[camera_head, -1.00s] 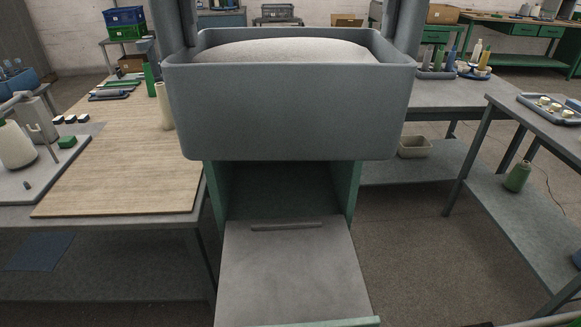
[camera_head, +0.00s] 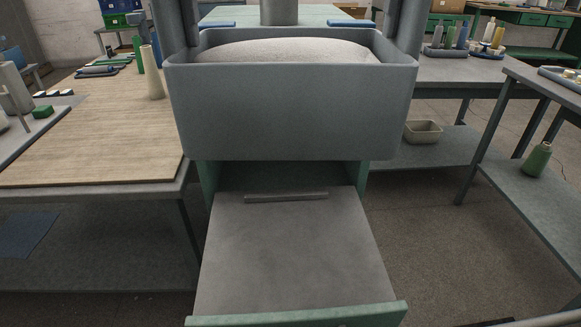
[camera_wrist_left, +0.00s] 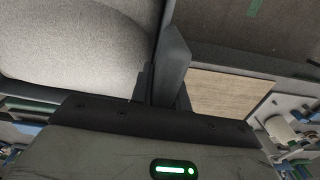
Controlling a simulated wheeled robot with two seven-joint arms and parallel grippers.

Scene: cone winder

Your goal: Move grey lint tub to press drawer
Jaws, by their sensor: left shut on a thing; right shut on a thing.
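The grey lint tub (camera_head: 290,112) is held level at the top middle of the head view, filled with a pale mound of lint (camera_head: 285,50). My left gripper (camera_head: 188,38) is shut on the tub's left side wall, and my right gripper (camera_head: 392,38) is shut on its right side wall. In the left wrist view the left gripper (camera_wrist_left: 166,85) clasps the tub's wall, with the lint (camera_wrist_left: 70,50) beside it. The press drawer (camera_head: 295,250) is pulled out below and in front of the tub, with a flat grey bottom and green front.
A workbench with a wooden board (camera_head: 95,135) stands at the left, close to the drawer. At the right are a grey bench with bottles, a shelf with a beige bin (camera_head: 422,132), and a nearer table with a green bottle (camera_head: 537,160) on its lower shelf. The drawer is empty.

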